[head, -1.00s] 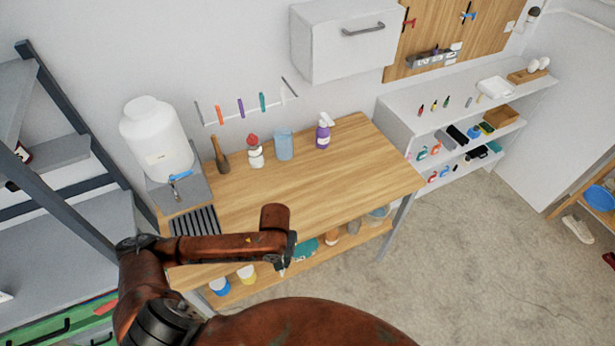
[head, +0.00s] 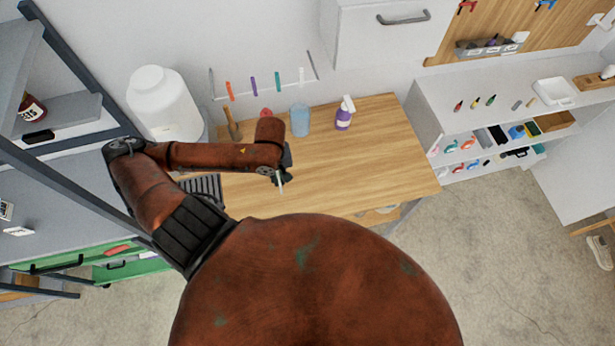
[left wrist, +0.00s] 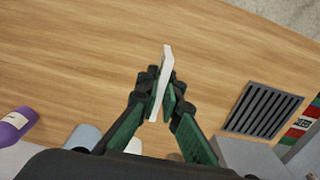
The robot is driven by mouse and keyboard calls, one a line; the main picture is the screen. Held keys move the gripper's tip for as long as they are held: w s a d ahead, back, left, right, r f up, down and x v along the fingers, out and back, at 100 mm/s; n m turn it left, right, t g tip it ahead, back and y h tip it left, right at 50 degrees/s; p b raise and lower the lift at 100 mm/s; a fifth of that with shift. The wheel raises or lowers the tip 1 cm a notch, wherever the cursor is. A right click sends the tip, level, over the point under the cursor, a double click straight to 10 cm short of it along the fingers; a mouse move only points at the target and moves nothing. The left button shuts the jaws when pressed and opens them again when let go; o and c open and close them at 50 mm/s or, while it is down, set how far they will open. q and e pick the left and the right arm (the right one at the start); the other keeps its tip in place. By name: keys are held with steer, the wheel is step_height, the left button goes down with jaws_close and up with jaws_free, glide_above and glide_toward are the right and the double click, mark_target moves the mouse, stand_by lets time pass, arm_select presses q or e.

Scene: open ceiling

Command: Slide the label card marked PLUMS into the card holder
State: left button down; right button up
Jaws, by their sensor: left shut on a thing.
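My left gripper (head: 281,176) is shut on a thin white card (head: 282,186) above the wooden workbench. In the left wrist view, the gripper (left wrist: 160,108) has its green-and-black fingers on both sides of the card (left wrist: 165,72), which shows nearly edge-on. The face of the card is hidden, so I cannot read any marking on it. I cannot make out the card holder for certain in either view. My right gripper is not in view.
The wooden workbench top (head: 365,155) is clear at its middle and right. A purple spray bottle (head: 344,116), a blue container (head: 300,120) and a white jug (head: 160,98) stand along the back. Grey shelving (head: 60,110) with a dark jar (head: 32,107) is at the left.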

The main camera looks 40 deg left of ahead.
arm_select(q)
steer(key=w+d+f, duration=0.1)
steer(key=w+f, duration=0.1)
steer(key=w, duration=0.1)
steer(key=w+d+f, duration=0.1)
steer(key=w+f, duration=0.2)
steer(key=w, duration=0.1)
steer(key=w+d+f, duration=0.1)
steer(key=w+f, duration=0.2)
steer(key=shift+w+f+p, duration=0.15)
steer(key=shift+w+p, duration=0.2)
steer(key=shift+w, duration=0.05)
steer(key=shift+s+f, duration=0.2)
steer(key=shift+f, duration=0.9)
steer(key=shift+a+f, duration=0.1)
steer(key=shift+f, duration=0.25)
steer(key=shift+w, duration=0.1)
steer(key=shift+f, duration=0.15)
steer(key=c, duration=2.1)
jaws_free()
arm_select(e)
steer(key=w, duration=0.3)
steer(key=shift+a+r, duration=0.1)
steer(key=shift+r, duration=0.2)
